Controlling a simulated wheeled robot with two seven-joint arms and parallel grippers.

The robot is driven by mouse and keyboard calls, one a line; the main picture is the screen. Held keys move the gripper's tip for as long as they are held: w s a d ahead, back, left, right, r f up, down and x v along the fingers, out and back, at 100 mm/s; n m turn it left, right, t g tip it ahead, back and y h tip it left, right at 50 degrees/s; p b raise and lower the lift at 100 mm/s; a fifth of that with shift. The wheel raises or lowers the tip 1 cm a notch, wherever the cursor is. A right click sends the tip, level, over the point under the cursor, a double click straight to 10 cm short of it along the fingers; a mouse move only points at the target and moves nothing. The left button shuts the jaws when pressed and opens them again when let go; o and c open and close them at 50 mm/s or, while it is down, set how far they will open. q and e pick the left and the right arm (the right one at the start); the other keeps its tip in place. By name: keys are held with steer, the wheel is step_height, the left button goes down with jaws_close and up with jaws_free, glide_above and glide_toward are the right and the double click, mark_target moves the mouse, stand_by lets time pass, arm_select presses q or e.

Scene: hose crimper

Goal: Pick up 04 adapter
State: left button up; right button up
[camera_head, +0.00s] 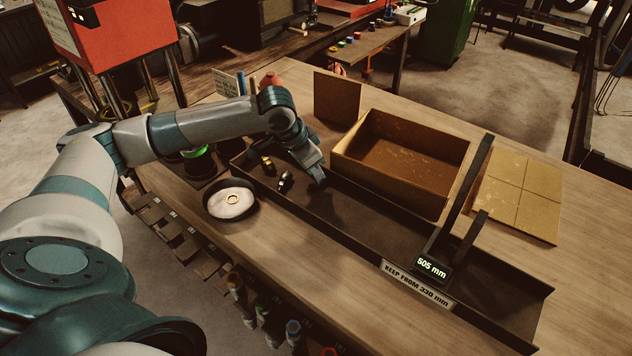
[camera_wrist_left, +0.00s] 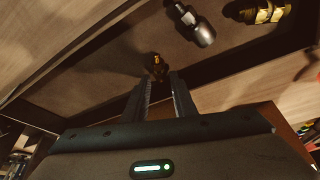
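My left gripper (camera_head: 317,178) is over the dark trough (camera_head: 380,232), pointing down. In the left wrist view its two fingers (camera_wrist_left: 162,84) are apart with nothing between them. A small dark fitting with an orange-brass end (camera_wrist_left: 157,67) lies just beyond the fingertips; in the head view it is not seen, apparently behind the gripper. A silver and black fitting (camera_head: 285,182) lies left of the gripper, also in the left wrist view (camera_wrist_left: 197,25). A brass fitting (camera_head: 267,164) lies farther left, also in the left wrist view (camera_wrist_left: 266,12). No readable marking shows which is the 04 adapter.
An open cardboard box (camera_head: 415,200) stands beside the trough, right of the gripper. A round dish (camera_head: 231,203) sits on the table at left. A square board (camera_head: 520,195) lies at right.

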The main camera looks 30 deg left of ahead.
arm_select(q)
steer(key=shift+w+f, duration=0.2)
steer(key=shift+f, duration=0.3)
jaws_close()
steer(key=shift+r, duration=0.1)
steer(key=shift+r, duration=0.45)
steer(key=r+b, duration=0.1)
steer(key=r, duration=0.2)
steer(key=shift+s+d+r+b, duration=0.1)
steer(key=shift+d+r+b, duration=0.05)
steer(key=shift+d+b, duration=0.25)
steer(key=s+d+r+b, duration=0.2)
steer(key=s+d+r, duration=0.3)
steer(key=d, duration=0.4)
steer(key=shift+d+r, duration=0.35)
steer(key=shift+r, duration=0.5)
